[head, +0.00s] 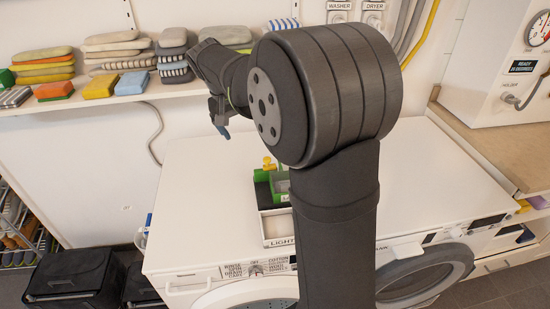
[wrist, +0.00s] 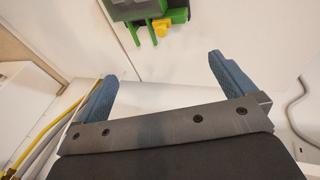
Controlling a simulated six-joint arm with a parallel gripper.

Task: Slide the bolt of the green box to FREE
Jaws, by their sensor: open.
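The green box (head: 259,177) stands at the back of a pale tray (head: 276,240) on the white machine top, partly hidden behind my arm. A yellow knob (head: 268,163), which looks like the bolt's handle, sticks up at its top. In the wrist view the green box (wrist: 131,12) is cut off by the top edge, with the yellow knob (wrist: 161,27) on its near side. The FREE marking cannot be read. My gripper (wrist: 162,72) is open and empty, its blue fingers apart from the box. In the head view my gripper (head: 222,128) is above and left of the box.
A wall shelf (head: 130,97) with stacked cloths and sponges runs behind my gripper. The white machine top (head: 200,200) is clear left of the box. A gauge cabinet (head: 500,70) stands at the right. Pipes (head: 415,30) run up the back wall.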

